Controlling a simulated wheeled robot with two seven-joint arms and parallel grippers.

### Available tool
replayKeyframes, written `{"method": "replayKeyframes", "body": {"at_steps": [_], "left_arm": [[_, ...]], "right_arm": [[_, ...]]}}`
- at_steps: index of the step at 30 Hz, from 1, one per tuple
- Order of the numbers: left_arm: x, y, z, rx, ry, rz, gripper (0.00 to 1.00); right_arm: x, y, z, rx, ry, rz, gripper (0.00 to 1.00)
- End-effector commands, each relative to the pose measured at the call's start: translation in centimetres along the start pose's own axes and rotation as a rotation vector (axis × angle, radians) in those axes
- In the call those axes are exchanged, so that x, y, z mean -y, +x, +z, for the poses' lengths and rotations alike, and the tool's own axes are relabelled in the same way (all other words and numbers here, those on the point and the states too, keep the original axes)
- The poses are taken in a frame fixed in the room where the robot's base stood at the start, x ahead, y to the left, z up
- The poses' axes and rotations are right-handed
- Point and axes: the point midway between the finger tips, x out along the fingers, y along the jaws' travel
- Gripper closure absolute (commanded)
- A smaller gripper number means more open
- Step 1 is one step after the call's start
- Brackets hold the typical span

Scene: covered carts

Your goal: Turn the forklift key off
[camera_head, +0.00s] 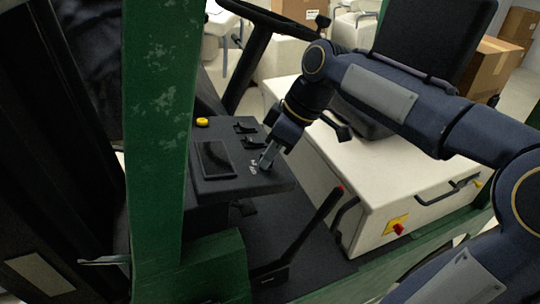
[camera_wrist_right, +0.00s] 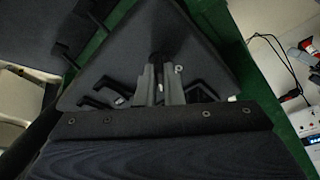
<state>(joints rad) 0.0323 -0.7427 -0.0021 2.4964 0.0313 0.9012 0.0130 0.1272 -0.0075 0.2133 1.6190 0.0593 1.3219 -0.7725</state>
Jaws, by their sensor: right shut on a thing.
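The forklift's dark dashboard panel (camera_head: 225,185) lies in the middle of the head view, with a black flat screen (camera_head: 215,159) on its top. My right gripper (camera_head: 264,163) comes down from the upper right onto the panel's right part. In the right wrist view the two grey fingers (camera_wrist_right: 160,86) are close together at the panel face. They are shut on a small dark piece, the key (camera_wrist_right: 159,60), which is largely hidden between them. The key's angle cannot be made out. My left gripper is not in view.
A yellow button (camera_head: 202,122) and black levers (camera_head: 246,128) sit on the panel near my right gripper. The steering wheel (camera_head: 268,18) is above, a green pillar (camera_head: 155,120) to the left. A red-tipped lever (camera_head: 325,212) and the white seat base (camera_head: 385,185) stand to the right.

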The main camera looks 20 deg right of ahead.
Motion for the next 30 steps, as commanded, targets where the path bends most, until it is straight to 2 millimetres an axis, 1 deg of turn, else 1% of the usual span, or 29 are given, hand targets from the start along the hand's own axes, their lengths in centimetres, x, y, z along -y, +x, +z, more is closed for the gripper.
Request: {"method": "replayKeyframes", "body": {"at_steps": [6, 15, 21, 30], "left_arm": [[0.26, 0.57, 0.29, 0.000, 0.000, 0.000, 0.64], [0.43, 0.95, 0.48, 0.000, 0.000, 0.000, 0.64], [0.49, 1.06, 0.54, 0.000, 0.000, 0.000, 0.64], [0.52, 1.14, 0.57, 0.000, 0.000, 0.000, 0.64]], "right_arm": [[-0.15, 0.07, -0.03, -0.001, -0.199, -0.058, 1.00], [-0.27, 0.04, -0.08, -0.001, -0.444, -0.130, 1.00], [-0.29, 0.00, -0.10, 0.000, -0.562, -0.165, 1.00], [-0.30, -0.04, -0.13, 0.000, -0.654, -0.191, 1.00]]}}
